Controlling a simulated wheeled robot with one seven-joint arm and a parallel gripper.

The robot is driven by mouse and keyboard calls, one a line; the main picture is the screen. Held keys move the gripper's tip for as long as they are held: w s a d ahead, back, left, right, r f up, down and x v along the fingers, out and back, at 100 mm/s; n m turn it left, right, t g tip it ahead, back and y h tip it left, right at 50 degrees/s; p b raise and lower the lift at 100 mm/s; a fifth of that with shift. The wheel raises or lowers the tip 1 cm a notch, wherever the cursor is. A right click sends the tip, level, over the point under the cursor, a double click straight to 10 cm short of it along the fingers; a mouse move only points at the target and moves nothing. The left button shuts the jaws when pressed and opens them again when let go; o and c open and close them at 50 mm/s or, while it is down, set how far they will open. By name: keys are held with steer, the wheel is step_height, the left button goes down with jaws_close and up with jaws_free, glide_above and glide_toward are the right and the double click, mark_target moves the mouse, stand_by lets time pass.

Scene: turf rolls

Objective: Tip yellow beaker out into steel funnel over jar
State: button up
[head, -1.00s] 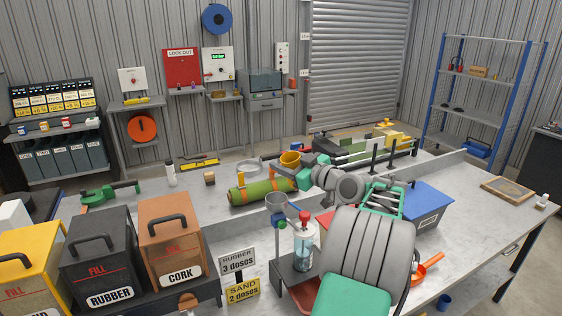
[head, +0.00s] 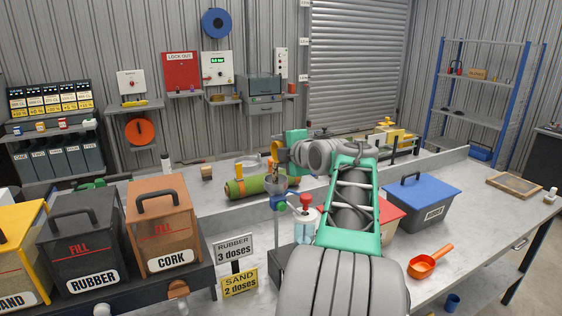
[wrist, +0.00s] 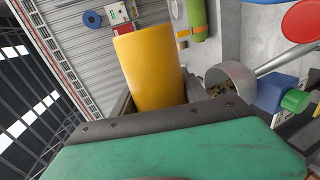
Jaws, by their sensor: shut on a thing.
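My gripper (head: 282,158) is shut on the yellow beaker (wrist: 150,70), which fills the middle of the wrist view.
Rubber (head: 85,245) and cork (head: 163,225) bins stand at left. Dose signs (head: 235,250) stand before the funnel. A green roll (head: 243,188) lies behind it. A blue-lidded box (head: 420,205) and orange scoop (head: 428,262) are at right. The right bench is mostly clear.

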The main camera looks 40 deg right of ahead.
steer(key=shift+w+a+f+n+h+b, duration=0.2)
steer(key=shift+n+b, duration=0.3)
steer(key=shift+b, duration=0.95)
steer(key=shift+s+a+f+n+h+b, duration=0.15)
steer(key=shift+n+h+b, duration=0.3)
steer(key=shift+b, duration=0.95)
steer(key=shift+w+a+n+h+b, duration=0.15)
steer(key=shift+n+b, duration=0.4)
steer(key=shift+b, duration=0.9)
steer(key=shift+s+r+b, duration=0.1)
steer(key=shift+b, duration=0.35)
steer(key=shift+r+n, duration=0.15)
steer(key=shift+n, duration=0.15)
steer(key=shift+d, duration=0.15)
